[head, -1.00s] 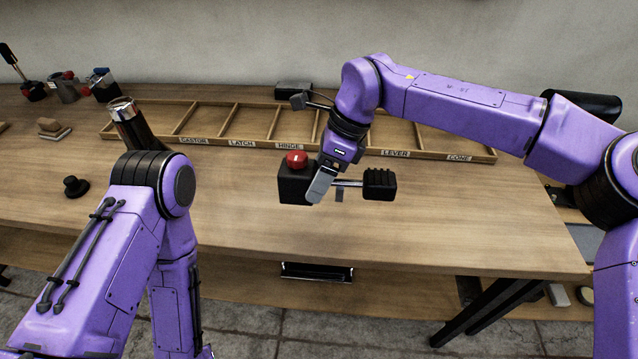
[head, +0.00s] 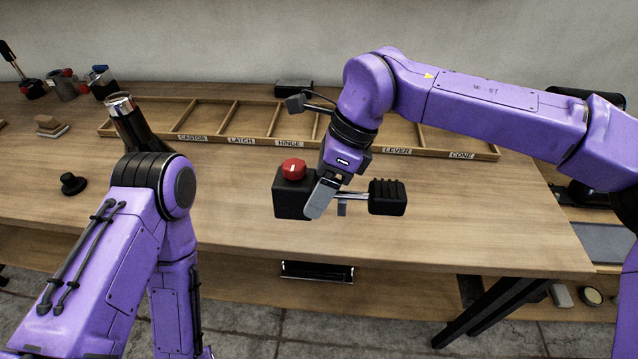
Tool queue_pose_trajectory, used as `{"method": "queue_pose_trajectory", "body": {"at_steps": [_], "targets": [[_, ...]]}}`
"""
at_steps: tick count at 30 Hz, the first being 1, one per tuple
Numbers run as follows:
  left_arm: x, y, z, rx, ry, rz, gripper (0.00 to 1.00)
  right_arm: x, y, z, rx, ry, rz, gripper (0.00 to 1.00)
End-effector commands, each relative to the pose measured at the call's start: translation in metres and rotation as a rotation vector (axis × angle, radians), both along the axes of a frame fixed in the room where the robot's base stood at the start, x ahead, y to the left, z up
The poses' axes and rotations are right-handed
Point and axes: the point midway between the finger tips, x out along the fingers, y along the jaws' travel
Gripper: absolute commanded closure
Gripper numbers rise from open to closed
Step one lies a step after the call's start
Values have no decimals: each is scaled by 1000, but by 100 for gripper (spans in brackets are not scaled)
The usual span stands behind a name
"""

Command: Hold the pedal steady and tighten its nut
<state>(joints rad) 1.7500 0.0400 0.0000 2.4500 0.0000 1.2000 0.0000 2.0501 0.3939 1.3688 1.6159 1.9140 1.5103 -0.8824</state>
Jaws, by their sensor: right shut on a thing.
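The pedal is a black ridged pad (head: 387,197) on a thin metal rod that runs to a black block (head: 290,200). A round red knob (head: 293,169) with a white mark sits on top of the block; I cannot tell if it is the nut. My right gripper (head: 321,199) points down beside the block and is shut on the pedal, around its rod. Its grey finger hides where rod and block meet.
A labelled wooden tray (head: 215,142) with several compartments lies behind the pedal. A black knob-like part (head: 73,184) and a dark tapered piece with a shiny top (head: 121,108) are at left. Small parts stand at the back left. The front middle of the table is clear.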

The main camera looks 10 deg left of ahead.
Motion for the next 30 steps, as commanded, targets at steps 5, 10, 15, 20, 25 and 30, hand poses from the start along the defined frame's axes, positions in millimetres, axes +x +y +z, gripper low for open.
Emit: {"method": "queue_pose_trajectory", "body": {"at_steps": [5, 10, 15, 20, 25, 30], "targets": [[0, 0, 10, 0, 0, 0, 57, 13, 1, -7, 2, 1, -1, 86], [0, 0, 16, 0, 0, 0, 57, 24, 2, -17, 2, 0, 0, 86], [0, 0, 23, 0, 0, 0, 57, 36, 3, -27, 3, 0, -1, 86], [0, 0, 29, 0, 0, 0, 57, 46, 4, -37, 1, 1, -1, 86], [0, 0, 34, 0, 0, 0, 57, 59, 5, -47, 3, 1, -1, 86], [0, 0, 39, 0, 0, 0, 57, 70, 6, -57, 2, 0, -1, 86]]}}
